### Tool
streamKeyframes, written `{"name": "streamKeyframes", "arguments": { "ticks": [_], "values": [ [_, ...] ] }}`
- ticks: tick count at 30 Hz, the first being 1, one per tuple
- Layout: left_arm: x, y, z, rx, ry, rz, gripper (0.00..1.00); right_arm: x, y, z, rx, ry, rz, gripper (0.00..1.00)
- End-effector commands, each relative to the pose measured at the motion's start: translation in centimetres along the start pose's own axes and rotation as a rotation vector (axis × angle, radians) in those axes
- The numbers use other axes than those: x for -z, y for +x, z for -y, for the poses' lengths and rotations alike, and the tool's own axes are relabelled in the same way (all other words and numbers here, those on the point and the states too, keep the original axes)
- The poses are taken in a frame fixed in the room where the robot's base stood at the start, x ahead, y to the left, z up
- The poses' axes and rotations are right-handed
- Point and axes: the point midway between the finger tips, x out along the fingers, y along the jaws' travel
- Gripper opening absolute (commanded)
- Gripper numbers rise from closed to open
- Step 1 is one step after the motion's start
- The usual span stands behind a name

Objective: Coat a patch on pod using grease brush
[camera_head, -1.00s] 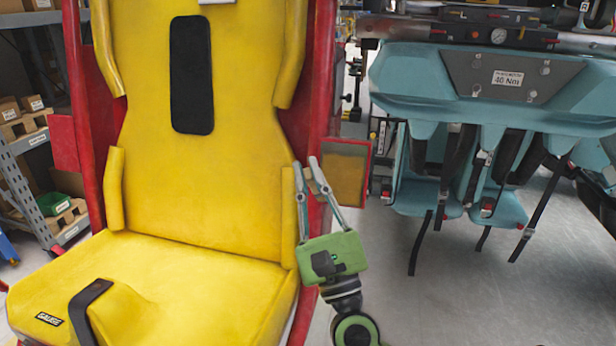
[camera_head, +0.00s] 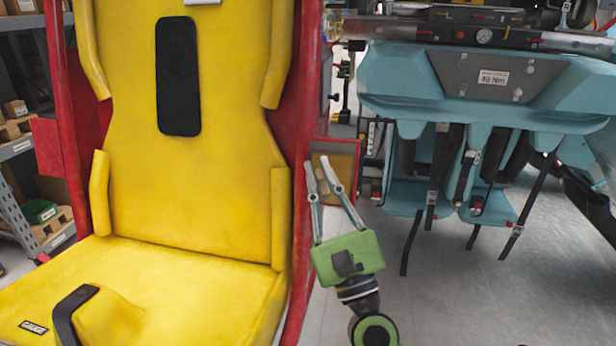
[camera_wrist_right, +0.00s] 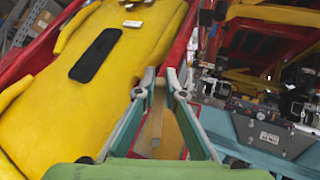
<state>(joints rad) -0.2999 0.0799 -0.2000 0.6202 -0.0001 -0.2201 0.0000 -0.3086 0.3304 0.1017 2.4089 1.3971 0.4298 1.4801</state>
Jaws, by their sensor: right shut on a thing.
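A yellow padded seat (camera_head: 190,190) in a red shell (camera_head: 308,95) fills the left of the head view; it also shows in the wrist view (camera_wrist_right: 115,85). I cannot tell for sure whether this is the pod. My right gripper (camera_head: 319,166) is raised just right of the seat's right edge, fingers up, before a red-framed tan panel (camera_head: 345,165). In the wrist view the right gripper (camera_wrist_right: 160,80) is shut on a slim tan stick, likely the grease brush (camera_wrist_right: 157,115), pointing back between the fingers. Its bristles are not clear. My left gripper is not in view.
A teal body with hanging seats (camera_head: 480,95) stands at the right, with dark straps hanging down. Grey shelving (camera_head: 25,215) with boxes stands at the far left. Grey floor (camera_head: 465,300) is open at lower right.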

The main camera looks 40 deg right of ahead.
Motion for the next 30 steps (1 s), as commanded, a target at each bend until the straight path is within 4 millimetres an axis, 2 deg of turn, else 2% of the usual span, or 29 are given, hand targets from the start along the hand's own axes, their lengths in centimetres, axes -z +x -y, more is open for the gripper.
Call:
{"name": "streamKeyframes", "arguments": {
  "ticks": [7,21,30],
  "values": [
    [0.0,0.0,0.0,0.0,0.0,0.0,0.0,0.0,0.1,0.1,0.001,0.0,0.001,0.0],
    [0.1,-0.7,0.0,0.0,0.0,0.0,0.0,0.2,1.7,-3.2,0.0,-0.001,0.0,0.0],
    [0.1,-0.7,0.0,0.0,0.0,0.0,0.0,0.2,1.7,-3.4,0.0,-0.001,0.0,0.0]
  ]
}}
